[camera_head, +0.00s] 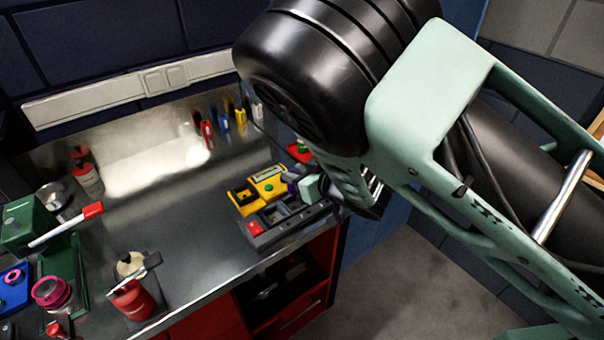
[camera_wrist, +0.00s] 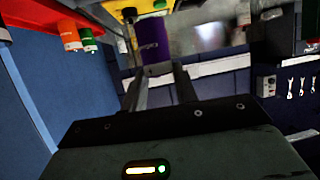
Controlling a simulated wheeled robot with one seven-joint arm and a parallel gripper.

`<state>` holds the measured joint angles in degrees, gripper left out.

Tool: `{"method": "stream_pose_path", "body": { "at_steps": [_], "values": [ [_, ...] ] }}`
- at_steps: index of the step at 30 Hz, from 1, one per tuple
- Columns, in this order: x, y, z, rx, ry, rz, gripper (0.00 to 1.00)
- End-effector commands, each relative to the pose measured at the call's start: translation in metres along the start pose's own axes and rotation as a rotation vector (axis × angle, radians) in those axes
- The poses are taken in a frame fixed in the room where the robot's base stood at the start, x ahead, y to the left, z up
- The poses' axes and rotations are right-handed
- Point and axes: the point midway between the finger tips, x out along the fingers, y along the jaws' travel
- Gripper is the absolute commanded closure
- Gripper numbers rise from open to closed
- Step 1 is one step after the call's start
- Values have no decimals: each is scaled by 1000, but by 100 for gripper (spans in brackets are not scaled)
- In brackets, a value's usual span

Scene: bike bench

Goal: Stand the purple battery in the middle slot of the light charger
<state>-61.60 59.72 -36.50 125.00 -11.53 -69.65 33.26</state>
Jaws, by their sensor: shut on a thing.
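The purple battery (camera_wrist: 155,38) stands out in the wrist view, at the tips of my gripper (camera_wrist: 160,72), which is shut on it. In the head view a small purple part of it (camera_head: 291,187) shows beside my pale fingers (camera_head: 309,187), over the right end of the bench. Just left of it is a yellow charger-like box (camera_head: 262,184) with a green button and a display. In front is a dark grey slotted unit (camera_head: 285,222) with a red button. I cannot tell which is the light charger; the battery's lower end is not clear.
The bench (camera_head: 175,225) is clear in the middle.

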Motion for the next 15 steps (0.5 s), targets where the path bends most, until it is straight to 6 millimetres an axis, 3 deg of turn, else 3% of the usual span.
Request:
{"method": "stream_pose_path", "body": {
  "at_steps": [15],
  "values": [
    [17, 0, 42, -2, -1, -1, 97]
  ]
}}
